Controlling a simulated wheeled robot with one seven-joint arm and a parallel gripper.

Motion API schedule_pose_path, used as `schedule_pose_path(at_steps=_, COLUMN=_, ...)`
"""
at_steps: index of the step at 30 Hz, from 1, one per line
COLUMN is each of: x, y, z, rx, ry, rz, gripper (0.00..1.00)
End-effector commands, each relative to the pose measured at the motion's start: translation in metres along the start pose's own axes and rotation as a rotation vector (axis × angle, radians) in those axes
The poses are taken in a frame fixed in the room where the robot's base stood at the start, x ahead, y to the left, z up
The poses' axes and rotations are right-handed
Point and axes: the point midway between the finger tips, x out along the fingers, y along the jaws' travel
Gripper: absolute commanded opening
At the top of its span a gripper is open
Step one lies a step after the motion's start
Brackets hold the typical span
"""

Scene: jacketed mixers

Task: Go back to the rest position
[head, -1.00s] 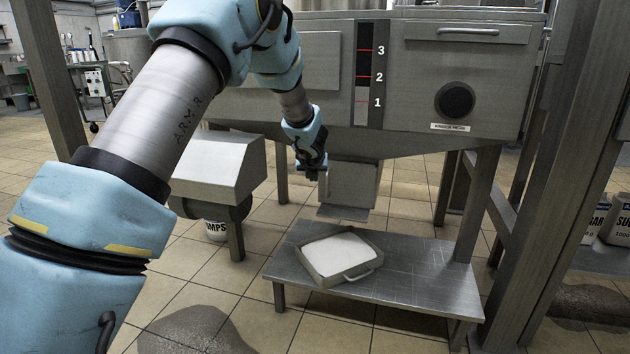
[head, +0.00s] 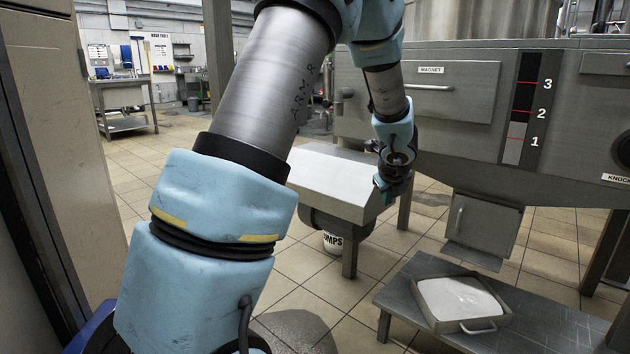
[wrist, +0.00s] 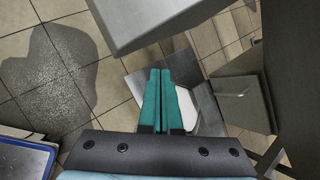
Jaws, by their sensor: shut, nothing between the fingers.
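My gripper (wrist: 160,78) is shut and empty in the wrist view, its two green fingers side by side. In the head view my gripper (head: 386,196) hangs at the end of my arm, pointing down, in front of the grey hopper machine and beside the slope-topped metal housing (head: 335,178). In the wrist view the low metal table and part of the white-filled tray lie below and beyond the fingers, with clear space between. The fingertips are hard to make out in the head view.
The tray (head: 431,318) of white powder sits on the low table (head: 400,297). The hopper's chute (head: 482,228) hangs above it. A gauge strip (head: 520,110) marks levels 1 to 3. A dark wet patch (wrist: 50,75) lies on the tiles. A post (head: 219,55) stands behind my arm.

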Motion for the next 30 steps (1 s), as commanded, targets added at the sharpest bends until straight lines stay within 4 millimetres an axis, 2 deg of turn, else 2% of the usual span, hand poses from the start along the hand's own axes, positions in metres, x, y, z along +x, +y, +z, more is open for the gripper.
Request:
schedule_pose_path(at_steps=1, x=-0.011, y=0.038, z=0.015, rx=-0.215, ry=-0.002, rz=0.059, gripper=0.0)
schedule_pose_path(at_steps=3, x=-0.027, y=0.087, z=0.023, rx=-0.525, ry=-0.009, rz=0.142, gripper=0.0)
schedule_pose_path(at_steps=5, x=-0.042, y=0.128, z=0.025, rx=-0.8, ry=-0.022, rz=0.214, gripper=0.0)
schedule_pose_path(at_steps=6, x=-0.054, y=0.155, z=0.023, rx=-0.984, ry=-0.035, rz=0.262, gripper=0.0)
schedule_pose_path(at_steps=9, x=-0.082, y=0.21, z=0.01, rx=-1.412, ry=-0.078, rz=0.372, gripper=0.0)
schedule_pose_path(at_steps=12, x=-0.106, y=0.248, z=-0.007, rx=-1.769, ry=-0.126, rz=0.464, gripper=0.0)
schedule_pose_path(at_steps=15, x=-0.128, y=0.275, z=-0.026, rx=-2.073, ry=-0.176, rz=0.541, gripper=0.0)
schedule_pose_path(at_steps=21, x=-0.163, y=0.31, z=-0.064, rx=-2.599, ry=-0.284, rz=0.675, gripper=0.0)
schedule_pose_path(at_steps=30, x=-0.218, y=0.281, z=-0.026, rx=-2.589, ry=-0.279, rz=0.673, gripper=0.0)
